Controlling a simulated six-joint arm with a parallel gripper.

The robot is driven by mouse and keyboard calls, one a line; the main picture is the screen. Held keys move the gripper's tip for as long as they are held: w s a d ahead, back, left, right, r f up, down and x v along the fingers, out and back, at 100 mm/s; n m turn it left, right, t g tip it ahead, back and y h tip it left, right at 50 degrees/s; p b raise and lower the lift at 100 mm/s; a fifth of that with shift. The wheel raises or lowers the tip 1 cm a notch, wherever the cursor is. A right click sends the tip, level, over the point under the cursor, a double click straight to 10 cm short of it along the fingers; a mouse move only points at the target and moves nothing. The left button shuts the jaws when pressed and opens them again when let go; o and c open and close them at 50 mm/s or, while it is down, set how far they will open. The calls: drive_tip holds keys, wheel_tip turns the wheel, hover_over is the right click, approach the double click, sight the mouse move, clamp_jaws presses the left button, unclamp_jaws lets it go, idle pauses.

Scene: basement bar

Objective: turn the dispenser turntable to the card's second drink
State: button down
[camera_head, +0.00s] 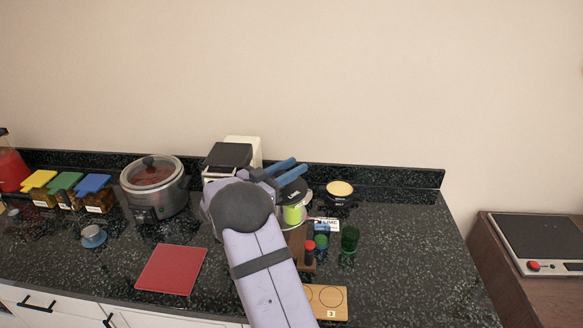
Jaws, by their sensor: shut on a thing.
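My gripper (287,170) is at the back of the counter, with two blue finger-like bars pointing up and right. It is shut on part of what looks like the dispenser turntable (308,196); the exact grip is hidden. The turntable is mostly covered by my arm and gripper. A lime-green container (292,214) shows just below the gripper. A small white card (326,223) with print too small to read fully is right of it. Which drink faces front cannot be told.
A red-capped bottle (310,248), a green-capped one (321,241) and a green glass (349,239) stand close right of my arm. A cream-topped jar (340,189) stands behind. A cooker (155,190) and red mat (171,270) are left.

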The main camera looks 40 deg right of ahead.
sight(277, 176)
drive_tip(key=shift+r, duration=0.1)
drive_tip(key=c, duration=1.4)
unclamp_jaws()
drive_tip(key=a+b, duration=0.1)
drive_tip(key=a, duration=0.2)
drive_tip(key=a+b, duration=0.2)
drive_tip(key=a, duration=0.1)
drive_tip(key=shift+s+a, duration=0.2)
drive_tip(key=shift+a, duration=0.45)
